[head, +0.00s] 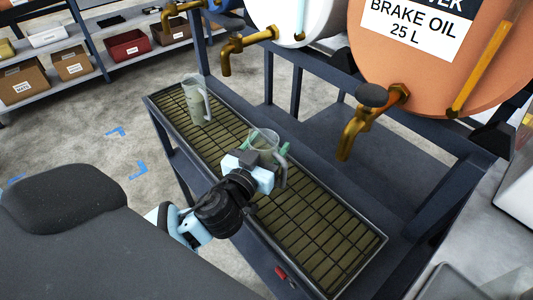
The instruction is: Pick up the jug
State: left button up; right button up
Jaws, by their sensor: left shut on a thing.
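Two jugs show in the head view. One clear jug (265,137) is at the middle of the drip tray, with a grey handle on its right side. My left gripper (262,166) is at this jug and shut on it; the gripper body hides the jug's lower part, so I cannot tell whether it touches the grate. The other jug (196,104), pale and greenish with a handle, stands upright on the grate at the tray's far left end, apart from my gripper. My right gripper is not in view.
The drip tray (312,247) has a dark grate and a raised rim. Brass taps (360,130) jut out from an orange brake oil drum (400,75) and a white drum (318,20) above and behind it. Shelves with boxes (72,62) stand at the far left.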

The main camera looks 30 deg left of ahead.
pick_arm(q)
jog(key=shift+r, duration=0.55)
notch_tip(320, 180, up, 3)
jog(key=shift+s+f, duration=0.1)
jog(key=shift+s, duration=0.05)
jog(key=s+a+r+p, duration=0.1)
jog(key=s+a+p, duration=0.1)
jog(key=s, duration=1.3)
jog(key=shift+s+a+p, duration=0.25)
jog(key=shift+a+p, duration=0.05)
jog(key=shift+p, duration=0.3)
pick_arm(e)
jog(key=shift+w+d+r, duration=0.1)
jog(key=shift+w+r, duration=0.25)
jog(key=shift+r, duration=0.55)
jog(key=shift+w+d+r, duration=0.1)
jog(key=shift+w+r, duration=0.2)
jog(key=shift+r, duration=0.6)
pick_arm(q)
jog(key=shift+r, duration=0.1)
